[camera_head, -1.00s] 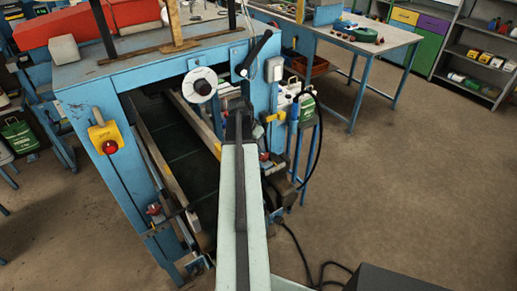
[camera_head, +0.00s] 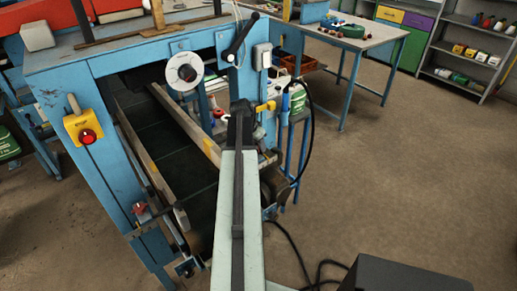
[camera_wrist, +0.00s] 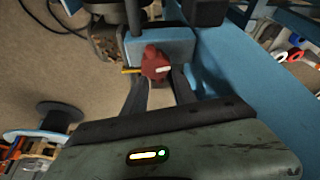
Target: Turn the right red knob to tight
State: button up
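A red knob (camera_wrist: 154,62) with a pale mark sits on a blue block in the wrist view, a thin yellow pointer (camera_wrist: 132,70) beside it. My gripper (camera_wrist: 158,77) has its two dark fingers spread apart, their tips close to either side of the knob. I cannot tell whether they touch it. In the head view my gripper (camera_head: 242,108) is by the blue machine's right leg, and my arm seems to hide this knob. Another red knob (camera_head: 139,208) sits low on the machine's left side.
The blue machine frame (camera_head: 110,130) has a dark belt (camera_head: 160,145) between rails. A yellow box with a red button (camera_head: 87,136) is on its left leg. A black crank handle (camera_head: 241,35) is above my gripper.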

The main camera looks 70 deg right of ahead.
grip_shut()
jog(key=shift+s+a+m+g, duration=0.15)
jog(key=shift+m+g, duration=0.05)
jog(key=shift+m, duration=0.4)
jog(key=shift+s+a+m+g, duration=0.1)
jog(key=shift+m+g, duration=0.1)
jog(key=shift+m, duration=0.4)
grip_release()
jog(key=shift+d, duration=0.1)
jog(key=shift+r, duration=0.1)
